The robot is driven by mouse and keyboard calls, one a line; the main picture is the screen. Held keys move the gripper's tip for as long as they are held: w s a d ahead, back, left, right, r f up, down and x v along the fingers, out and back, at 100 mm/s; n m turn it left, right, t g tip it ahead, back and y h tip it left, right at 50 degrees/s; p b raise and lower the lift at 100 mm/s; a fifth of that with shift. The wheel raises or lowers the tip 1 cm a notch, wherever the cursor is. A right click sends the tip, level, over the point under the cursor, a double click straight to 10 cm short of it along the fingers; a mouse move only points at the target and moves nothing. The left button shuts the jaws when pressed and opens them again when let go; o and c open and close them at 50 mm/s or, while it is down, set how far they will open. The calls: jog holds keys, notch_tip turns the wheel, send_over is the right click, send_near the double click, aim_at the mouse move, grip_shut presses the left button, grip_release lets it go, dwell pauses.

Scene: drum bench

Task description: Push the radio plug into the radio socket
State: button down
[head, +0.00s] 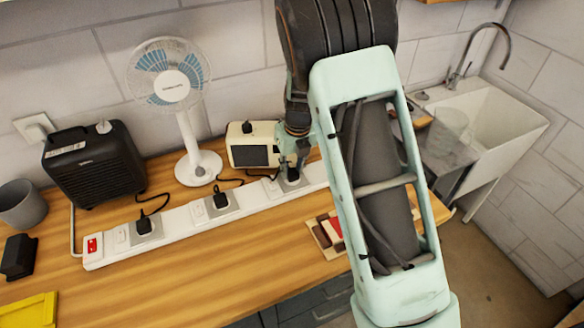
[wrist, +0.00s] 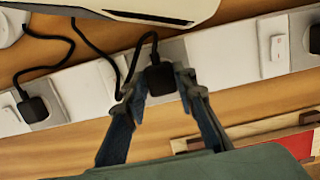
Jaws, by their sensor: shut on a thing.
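The radio plug (wrist: 160,79) is a small black block with a black cord leaving its top. My gripper (wrist: 163,84) is shut on it, one finger at each side. The plug is over or against a grey socket plate (wrist: 177,51) on the long white power strip (wrist: 222,50). How deep it sits cannot be told. In the head view my gripper (head: 291,165) is at the strip in front of the cream radio (head: 240,131), and my arm hides part of the strip. The radio's lower edge shows in the wrist view (wrist: 200,8).
Black plugs of the heater (head: 143,226) and fan (head: 221,198) sit on the strip to the left. A black heater (head: 95,168) and white fan (head: 198,167) stand behind it. Another dark plug-like block (wrist: 315,40) is at the right. A wooden-edged box (head: 322,237) lies in front.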

jog(key=shift+f, duration=0.4)
dwell(0.3)
jog(key=c, duration=1.5)
grip_release()
notch_tip(320, 180, up, 12)
jog(key=s, duration=0.2)
jog(key=shift+d, duration=0.4)
jog(key=shift+f, duration=0.1)
